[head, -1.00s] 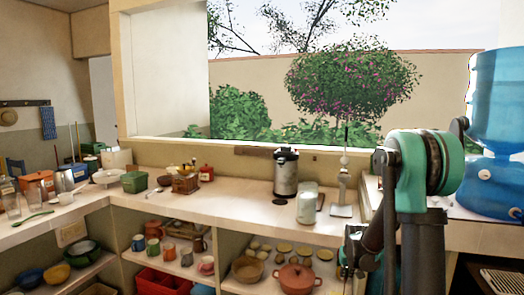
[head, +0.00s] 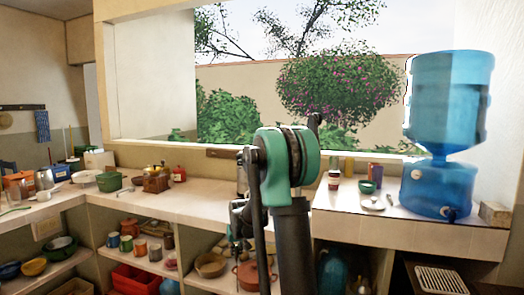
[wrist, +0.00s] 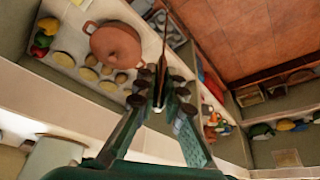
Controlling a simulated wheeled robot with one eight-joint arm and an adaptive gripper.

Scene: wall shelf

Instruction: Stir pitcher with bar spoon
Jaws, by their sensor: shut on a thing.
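My gripper (wrist: 160,98) shows in the wrist view with its fingers closed together on a thin dark rod, which looks like the bar spoon (wrist: 164,42). The rod sticks out past the fingertips; its far end is hard to make out. In the head view my arm covers most of the gripper, in front of the counter's edge. A pale rounded vessel (wrist: 55,155) at the lower left of the wrist view may be the pitcher. The pitcher is hidden behind my arm in the head view now.
The counter (head: 205,193) runs behind my arm. A blue water dispenser (head: 440,185) stands at the right, with small cups and jars beside it. An orange pot (head: 252,274) and a bowl (head: 210,265) sit on the shelf below. A red crate (head: 137,280) is further left.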

